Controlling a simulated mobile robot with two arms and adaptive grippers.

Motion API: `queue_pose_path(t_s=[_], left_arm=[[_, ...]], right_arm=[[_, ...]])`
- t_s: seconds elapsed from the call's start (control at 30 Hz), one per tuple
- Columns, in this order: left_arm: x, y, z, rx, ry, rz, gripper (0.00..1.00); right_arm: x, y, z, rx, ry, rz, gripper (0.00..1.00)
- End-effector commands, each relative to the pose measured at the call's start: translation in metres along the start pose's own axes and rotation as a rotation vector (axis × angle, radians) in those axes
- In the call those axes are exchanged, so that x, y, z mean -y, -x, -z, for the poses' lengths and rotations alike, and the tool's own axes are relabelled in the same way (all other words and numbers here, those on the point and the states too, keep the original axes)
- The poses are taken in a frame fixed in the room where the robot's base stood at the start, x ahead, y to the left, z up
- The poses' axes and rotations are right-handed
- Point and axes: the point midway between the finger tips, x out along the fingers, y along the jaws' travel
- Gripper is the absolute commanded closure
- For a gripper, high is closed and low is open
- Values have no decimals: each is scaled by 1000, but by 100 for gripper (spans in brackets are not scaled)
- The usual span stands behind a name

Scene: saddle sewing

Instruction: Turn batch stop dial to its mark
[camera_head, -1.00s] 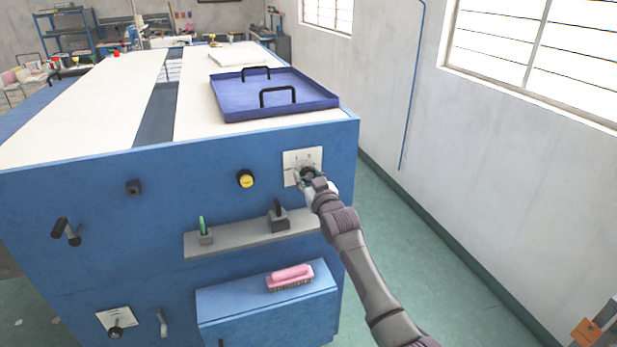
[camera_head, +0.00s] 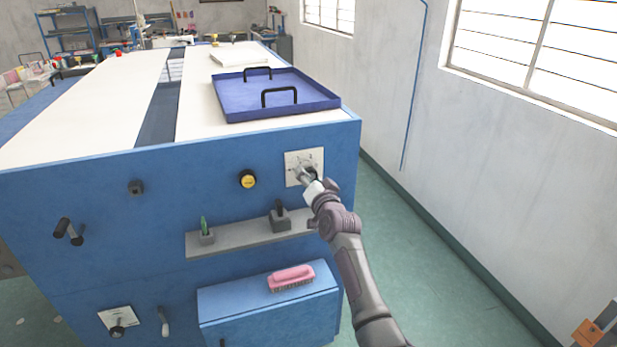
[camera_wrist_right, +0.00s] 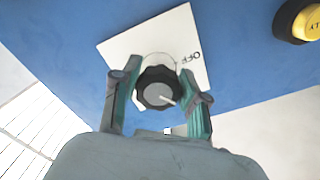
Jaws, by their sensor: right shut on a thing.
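The dial is a black fluted knob (camera_wrist_right: 158,90) with a grey cap and a pale pointer line. It sits on a white plate (camera_head: 291,158) on the upper right of the blue cabinet front. In the right wrist view the plate (camera_wrist_right: 125,45) carries the letters OFF, and the pointer aims to the lower right, away from them. My right gripper (camera_head: 304,173) is at the plate in the head view and hides most of the dial. In the wrist view its two fingers (camera_wrist_right: 160,92) stand on either side of the knob, shut on it. My left gripper is not in view.
A yellow button (camera_head: 247,179) is left of the plate. Below are a grey shelf (camera_head: 225,244) with small tools and a pink brush (camera_head: 291,278) on a blue ledge. A blue tray (camera_head: 245,107) lies on the cabinet top.

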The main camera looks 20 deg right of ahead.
Motion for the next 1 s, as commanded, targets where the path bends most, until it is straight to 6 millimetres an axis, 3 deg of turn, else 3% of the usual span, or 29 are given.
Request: queue_pose_path(t_s=[0.77,0.8,0.93,1.0], left_arm=[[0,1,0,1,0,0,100],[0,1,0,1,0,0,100],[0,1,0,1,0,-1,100],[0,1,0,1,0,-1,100]], right_arm=[[0,0,0,1,-102,-1,91],[0,0,0,1,-101,-1,51],[0,0,0,0,-101,-1,30],[0,0,0,0,-101,-1,30]])
